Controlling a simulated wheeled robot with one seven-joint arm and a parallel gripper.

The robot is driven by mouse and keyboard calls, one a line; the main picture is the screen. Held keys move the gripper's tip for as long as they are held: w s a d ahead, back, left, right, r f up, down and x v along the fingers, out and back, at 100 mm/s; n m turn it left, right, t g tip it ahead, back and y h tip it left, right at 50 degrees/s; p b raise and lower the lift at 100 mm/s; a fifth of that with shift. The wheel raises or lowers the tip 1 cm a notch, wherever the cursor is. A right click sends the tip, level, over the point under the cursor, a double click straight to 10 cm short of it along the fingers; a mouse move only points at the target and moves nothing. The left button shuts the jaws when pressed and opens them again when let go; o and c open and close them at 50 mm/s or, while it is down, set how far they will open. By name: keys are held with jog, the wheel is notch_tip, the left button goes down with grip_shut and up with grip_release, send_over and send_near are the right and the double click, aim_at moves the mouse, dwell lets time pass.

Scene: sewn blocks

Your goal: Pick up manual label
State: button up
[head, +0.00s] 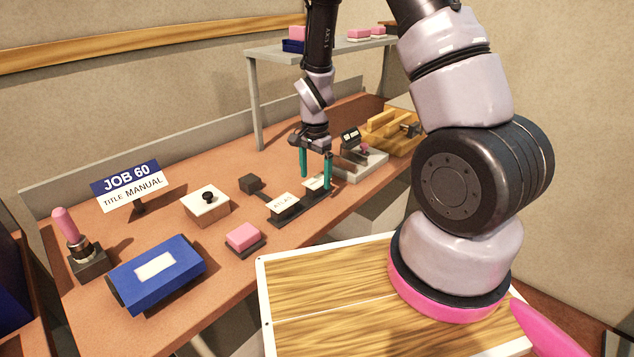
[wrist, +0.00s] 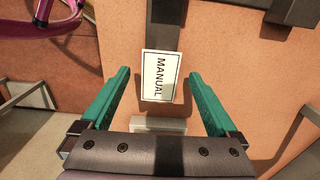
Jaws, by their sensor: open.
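The manual label, a small white plate with a black border reading "MANUAL", lies on a dark rack in the wrist view (wrist: 160,78). In the head view it shows small and pale (head: 313,183) at the right end of the dark rack (head: 288,221). A second white label reading "ATLAS" (head: 283,203) is on the left part of the rack. My gripper (head: 315,180) is open, its teal fingers pointing down at the rack's right end. In the wrist view the gripper (wrist: 159,73) has the label between its fingers, with gaps on both sides.
A grey device (head: 362,166) and wooden fixture (head: 385,138) are close on the right.

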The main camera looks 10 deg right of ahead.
jog(key=shift+f, duration=0.25)
jog(key=shift+c, duration=0.3)
jog(key=c, duration=1.3)
